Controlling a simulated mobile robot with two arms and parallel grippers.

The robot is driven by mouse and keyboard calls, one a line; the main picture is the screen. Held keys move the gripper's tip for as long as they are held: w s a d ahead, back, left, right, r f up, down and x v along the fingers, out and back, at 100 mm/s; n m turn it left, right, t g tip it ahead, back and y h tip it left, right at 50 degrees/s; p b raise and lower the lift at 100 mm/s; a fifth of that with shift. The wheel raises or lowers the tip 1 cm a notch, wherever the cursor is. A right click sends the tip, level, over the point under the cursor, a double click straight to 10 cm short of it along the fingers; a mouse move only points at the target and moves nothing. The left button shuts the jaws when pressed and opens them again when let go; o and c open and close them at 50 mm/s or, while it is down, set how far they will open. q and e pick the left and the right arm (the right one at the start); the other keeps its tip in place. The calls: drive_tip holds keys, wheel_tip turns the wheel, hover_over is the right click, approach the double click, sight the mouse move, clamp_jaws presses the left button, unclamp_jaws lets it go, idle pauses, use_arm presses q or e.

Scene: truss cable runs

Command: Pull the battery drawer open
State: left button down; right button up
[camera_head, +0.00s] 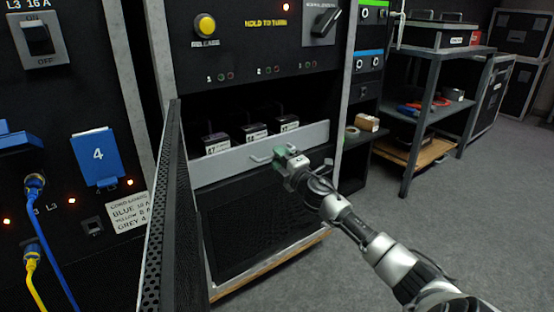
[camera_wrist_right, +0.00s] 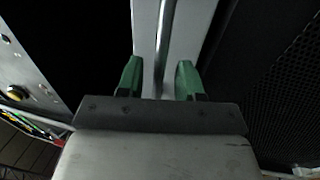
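The battery drawer has a light grey front panel (camera_head: 225,165) in the black rack, below the yellow release button. Several dark batteries with white labels (camera_head: 252,134) stand behind this front. A thin bar handle (camera_head: 261,157) is on the panel. My right gripper (camera_head: 279,155) is at the handle, its green fingers partly hiding it. In the right wrist view, the handle bar (camera_wrist_right: 166,45) runs between the two separated fingers (camera_wrist_right: 158,78), with gaps visible beside it. My left gripper is in neither view. How far out the drawer stands is hard to tell.
A black perforated door (camera_head: 168,205) stands swung out just left of the drawer. Left of it is a panel with blue and yellow cables (camera_head: 50,235). A shelf cart (camera_head: 435,90) stands at the right. Grey carpet floor (camera_head: 430,215) is clear at the lower right.

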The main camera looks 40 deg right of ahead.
drive_tip(key=shift+w+d+r, duration=0.1)
drive_tip(key=shift+w+r, duration=0.1)
drive_tip(key=shift+w, duration=0.45)
clamp_jaws()
